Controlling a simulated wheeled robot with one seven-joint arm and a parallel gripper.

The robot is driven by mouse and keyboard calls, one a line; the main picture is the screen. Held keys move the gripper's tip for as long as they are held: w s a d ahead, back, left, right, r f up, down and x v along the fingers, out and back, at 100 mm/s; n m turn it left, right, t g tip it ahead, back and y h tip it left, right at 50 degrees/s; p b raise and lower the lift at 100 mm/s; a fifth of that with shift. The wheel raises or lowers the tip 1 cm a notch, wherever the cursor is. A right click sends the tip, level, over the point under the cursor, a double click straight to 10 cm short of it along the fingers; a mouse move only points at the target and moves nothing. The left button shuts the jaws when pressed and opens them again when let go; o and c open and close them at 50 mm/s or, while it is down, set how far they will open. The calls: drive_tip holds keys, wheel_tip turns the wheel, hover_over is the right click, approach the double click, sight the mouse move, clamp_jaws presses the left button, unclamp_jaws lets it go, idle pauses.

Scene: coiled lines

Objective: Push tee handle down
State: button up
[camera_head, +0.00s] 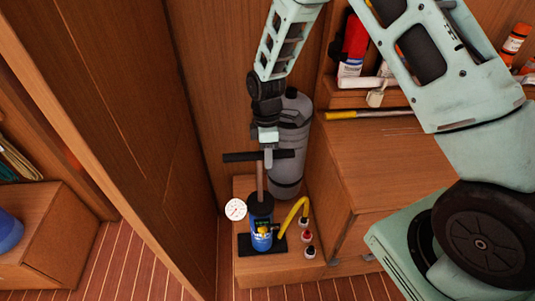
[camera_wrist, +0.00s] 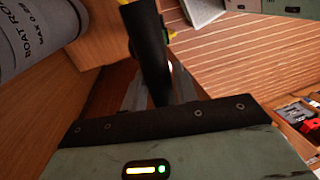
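The pump's black tee handle (camera_head: 238,157) is a level bar on top of a bare upright rod (camera_head: 260,181). The rod stands well out of the blue pump body (camera_head: 261,240), so the handle is raised. My gripper (camera_head: 268,158) points down at the bar, a little right of the rod. In the wrist view the black handle (camera_wrist: 150,55) runs between the two grey fingers of my gripper (camera_wrist: 160,88). They look shut on it, with no clear gap. The fingertips are partly hidden by the bar.
A grey cylinder (camera_head: 290,140) stands close behind the handle. A round white gauge (camera_head: 236,209), a yellow hose (camera_head: 292,214) and several small bottles (camera_head: 307,237) are around the pump. A wooden door panel (camera_head: 130,130) rises at left, a wooden box (camera_head: 385,165) at right.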

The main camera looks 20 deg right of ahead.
clamp_jaws()
wheel_tip(320, 180, down, 17)
drive_tip(key=b, duration=1.1)
drive_tip(key=shift+f, duration=0.2)
drive_tip(key=o, duration=0.5)
unclamp_jaws()
drive_tip(key=shift+f, duration=0.1)
drive_tip(key=w+d+r+b, duration=0.1)
drive_tip(key=w+r+b, duration=0.1)
drive_tip(key=r, duration=1.5)
drive_tip(key=shift+w, duration=0.6)
drive_tip(key=shift+r, duration=0.1)
